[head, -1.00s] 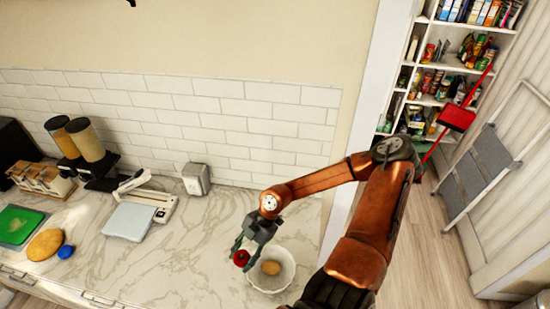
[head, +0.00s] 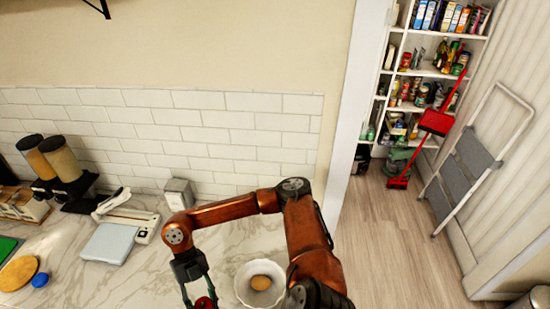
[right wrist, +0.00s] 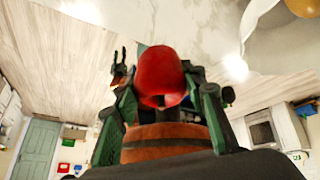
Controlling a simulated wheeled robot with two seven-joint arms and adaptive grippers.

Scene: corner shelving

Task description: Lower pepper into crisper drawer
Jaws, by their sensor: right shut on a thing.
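My right gripper (head: 196,296) is at the bottom edge of the head view, over the front of the marble counter, left of the white bowl. It is shut on a red pepper (head: 205,303), which is partly cut off by the frame edge. In the right wrist view the pepper (right wrist: 160,77) sits between the two fingers of the gripper (right wrist: 160,92). The crisper drawer is in neither view. A small dark forked part with orange, left of the pepper in the wrist view, may be my left gripper; it is too small to tell.
A white bowl (head: 242,289) holding a brown, egg-shaped item (head: 261,283) stands right of the pepper. A scale (head: 108,243), a toaster (head: 178,193) and dispensers (head: 60,158) are further left. A step ladder (head: 466,170) leans at the right; wooden floor (head: 385,240) is open.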

